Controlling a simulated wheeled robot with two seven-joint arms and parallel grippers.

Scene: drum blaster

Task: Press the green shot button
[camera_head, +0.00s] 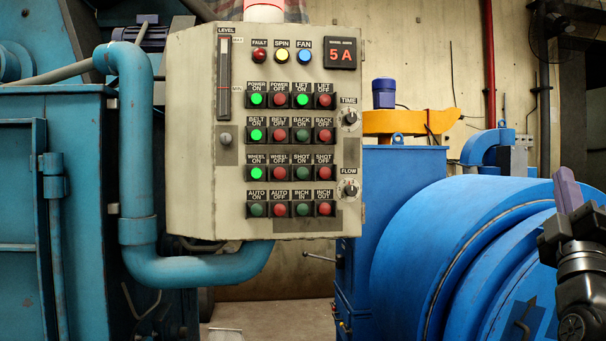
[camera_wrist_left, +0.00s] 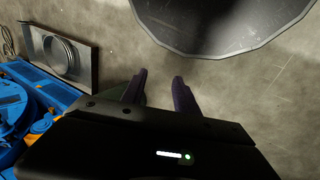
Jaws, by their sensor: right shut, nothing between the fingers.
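The grey control panel (camera_head: 202,185) stands in the middle of the head view. Its green shot button (camera_head: 302,174), labelled SHOT ON, is in the third row, third column, and looks dark green and unlit. The red SHOT OFF button (camera_head: 324,174) is just right of it. My right gripper (camera_head: 567,188) is at the right edge of the head view, pointing up, shut and empty, well apart from the panel. My left gripper (camera_wrist_left: 160,90) shows only in the left wrist view, with its two purple fingers apart and nothing between them.
A blue drum machine (camera_head: 415,240) fills the lower right, between the panel and my right gripper. A teal pipe (camera_head: 135,150) runs along the panel's left side and underneath. The space in front of the panel looks clear.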

